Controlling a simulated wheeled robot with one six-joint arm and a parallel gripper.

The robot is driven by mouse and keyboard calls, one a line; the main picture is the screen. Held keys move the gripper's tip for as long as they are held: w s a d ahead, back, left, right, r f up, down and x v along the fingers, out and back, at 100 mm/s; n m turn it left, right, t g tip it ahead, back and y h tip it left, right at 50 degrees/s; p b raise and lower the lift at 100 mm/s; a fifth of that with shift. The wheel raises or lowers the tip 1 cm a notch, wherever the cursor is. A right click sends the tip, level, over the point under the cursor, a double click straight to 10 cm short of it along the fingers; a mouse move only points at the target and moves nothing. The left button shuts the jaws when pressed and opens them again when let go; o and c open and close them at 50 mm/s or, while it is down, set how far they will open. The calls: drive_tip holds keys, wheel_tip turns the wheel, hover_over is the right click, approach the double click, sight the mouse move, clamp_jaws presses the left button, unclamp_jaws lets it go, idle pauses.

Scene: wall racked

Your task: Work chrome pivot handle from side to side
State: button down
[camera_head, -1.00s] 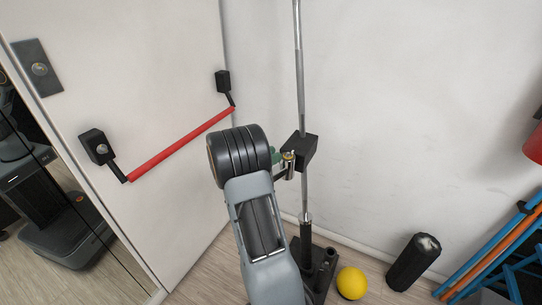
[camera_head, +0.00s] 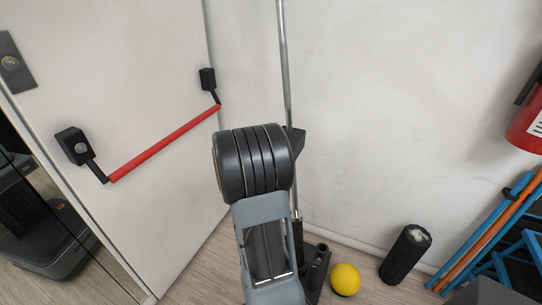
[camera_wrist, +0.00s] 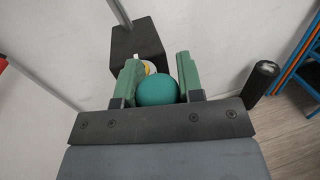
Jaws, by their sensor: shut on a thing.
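A teal ball knob (camera_wrist: 157,91) sits between the green fingers of my gripper (camera_wrist: 157,66) in the wrist view, and the fingers are closed on its sides. A small white and yellow round part (camera_wrist: 149,67) shows just behind the knob. Beyond it is a black block (camera_wrist: 136,42), which also shows in the head view (camera_head: 299,141) on an upright chrome pole (camera_head: 286,75). I cannot make out a chrome shaft behind the knob. In the head view my arm hides the fingers and the knob.
A red push bar (camera_head: 165,143) crosses the white door (camera_head: 120,60) on the left.

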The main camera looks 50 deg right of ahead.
drive_tip(key=shift+s+d, duration=0.2)
drive_tip(key=shift+s, duration=0.05)
idle(0.5)
drive_tip(key=c, duration=0.8)
unclamp_jaws()
drive_tip(key=shift+o, duration=0.2)
drive_tip(key=a+b, duration=0.1)
drive_tip(key=a, duration=1.3)
drive_tip(key=shift+s, duration=0.15)
